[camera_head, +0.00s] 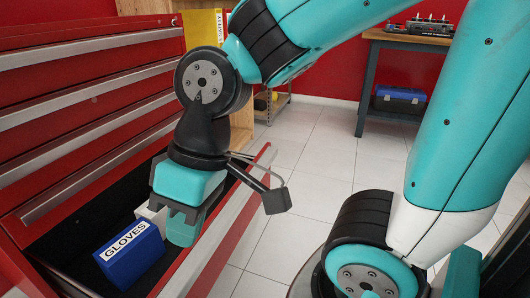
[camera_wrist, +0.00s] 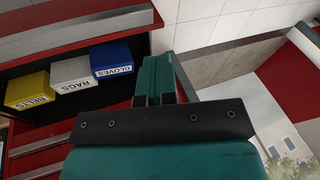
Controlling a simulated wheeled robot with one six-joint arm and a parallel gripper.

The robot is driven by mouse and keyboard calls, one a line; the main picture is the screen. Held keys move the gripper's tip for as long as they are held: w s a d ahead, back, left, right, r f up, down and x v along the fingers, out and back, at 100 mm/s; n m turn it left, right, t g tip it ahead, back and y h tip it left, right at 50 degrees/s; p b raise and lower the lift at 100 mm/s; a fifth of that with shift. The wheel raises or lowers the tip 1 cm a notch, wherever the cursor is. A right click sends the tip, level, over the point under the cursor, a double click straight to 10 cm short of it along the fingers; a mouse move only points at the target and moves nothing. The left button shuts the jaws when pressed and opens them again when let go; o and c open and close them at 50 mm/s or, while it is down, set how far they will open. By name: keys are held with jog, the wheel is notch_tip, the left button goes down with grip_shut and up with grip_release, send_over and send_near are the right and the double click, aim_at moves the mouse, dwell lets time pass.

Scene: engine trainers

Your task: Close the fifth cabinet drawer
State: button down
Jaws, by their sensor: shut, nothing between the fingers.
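The red cabinet (camera_head: 75,90) fills the left of the head view, with several shut drawers with grey handle strips. Below them one drawer is pulled out, its red front (camera_head: 225,240) standing well away from the cabinet. In it are a blue GLOVES box (camera_head: 130,255) and a white box (camera_head: 152,218), partly hidden by my gripper. My gripper (camera_head: 183,232) is shut and empty, pointing down, and overlaps the open drawer in the picture; I cannot tell whether it touches. In the wrist view, its fingers (camera_wrist: 154,80) are beside the drawer's blue box (camera_wrist: 111,57).
The wrist view also shows a white RAGS box (camera_wrist: 72,73) and yellow BELTS box (camera_wrist: 27,90) in the drawer. A workbench (camera_head: 400,40) with a blue toolbox (camera_head: 399,99) below stands at the back. White tiled floor (camera_head: 310,140) is clear between.

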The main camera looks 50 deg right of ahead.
jog(key=w+d+f+m+t+h+p, duration=0.1)
jog(key=w+d+f+m+t, duration=0.1)
jog(key=w+d+m, duration=0.45)
jog(key=w+d+f+m+t+p, duration=0.25)
jog(key=w+d, duration=0.45)
jog(key=d, duration=0.4)
jog(key=s+d+f+m+t+h, duration=0.1)
jog(key=s+d+f+m+h, duration=0.15)
jog(key=d, duration=0.55)
jog(key=s+d+f+m+h, duration=0.1)
jog(key=d+m, duration=0.3)
jog(key=d, duration=0.4)
jog(key=s+d+f+m+t+h, duration=0.1)
jog(key=s+d+m+h, duration=0.15)
jog(key=d, duration=0.45)
jog(key=w+d+f+b, duration=0.1)
jog(key=w+f+b, duration=0.2)
jog(key=w+f, duration=0.5)
jog(key=shift+w+f+m+b, duration=0.15)
jog(key=shift+w+m+b, duration=0.25)
jog(key=shift+w, duration=0.75)
